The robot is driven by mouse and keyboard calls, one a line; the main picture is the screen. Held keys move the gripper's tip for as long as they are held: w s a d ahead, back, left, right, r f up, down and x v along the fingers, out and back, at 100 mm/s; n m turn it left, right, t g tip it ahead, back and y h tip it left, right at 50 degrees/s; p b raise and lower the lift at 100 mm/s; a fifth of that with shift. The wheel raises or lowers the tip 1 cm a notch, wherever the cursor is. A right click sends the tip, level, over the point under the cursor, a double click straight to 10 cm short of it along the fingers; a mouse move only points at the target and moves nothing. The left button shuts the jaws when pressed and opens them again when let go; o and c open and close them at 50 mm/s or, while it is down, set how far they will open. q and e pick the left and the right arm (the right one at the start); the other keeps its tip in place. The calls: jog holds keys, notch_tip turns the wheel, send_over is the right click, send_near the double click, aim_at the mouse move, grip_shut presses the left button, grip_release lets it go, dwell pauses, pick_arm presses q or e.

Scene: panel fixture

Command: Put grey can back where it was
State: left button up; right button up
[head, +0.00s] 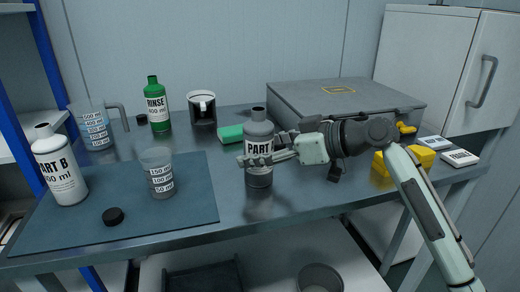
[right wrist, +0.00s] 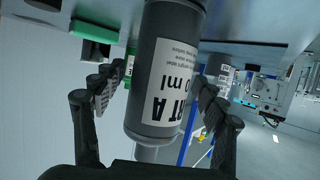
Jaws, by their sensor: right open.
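The grey can (head: 259,131) is a grey bottle with a white "PART A" label and a dark open top. It stands upright on the metal table, just right of the blue mat. My right gripper (head: 264,156) reaches in from the right at label height, its fingers around the can. In the right wrist view the can (right wrist: 158,62) lies between the spread fingers of the gripper (right wrist: 156,96), with gaps showing on both sides. The picture there is turned over, with the table at the top. My left gripper is not in view.
The mat (head: 190,207) bears the PART B bottle (head: 60,170), a graduated cup (head: 158,178) and a black cap (head: 113,216). Behind are a jug (head: 92,130), a green RINSE bottle (head: 158,108), a black-and-white container (head: 202,110), a green sponge (head: 230,134) and a grey case (head: 345,100).

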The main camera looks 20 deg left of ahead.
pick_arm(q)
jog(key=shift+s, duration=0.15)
pick_arm(e)
jog(key=shift+r, duration=0.1)
jog(key=shift+d+r, duration=0.1)
jog(key=shift+d, duration=0.1)
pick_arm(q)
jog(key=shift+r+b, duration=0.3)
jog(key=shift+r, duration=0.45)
pick_arm(e)
jog(key=v, duration=1.1)
jog(key=shift+d+r, duration=0.2)
jog(key=shift+d, duration=0.05)
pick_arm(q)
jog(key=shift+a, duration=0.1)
pick_arm(e)
jog(key=shift+s, duration=0.15)
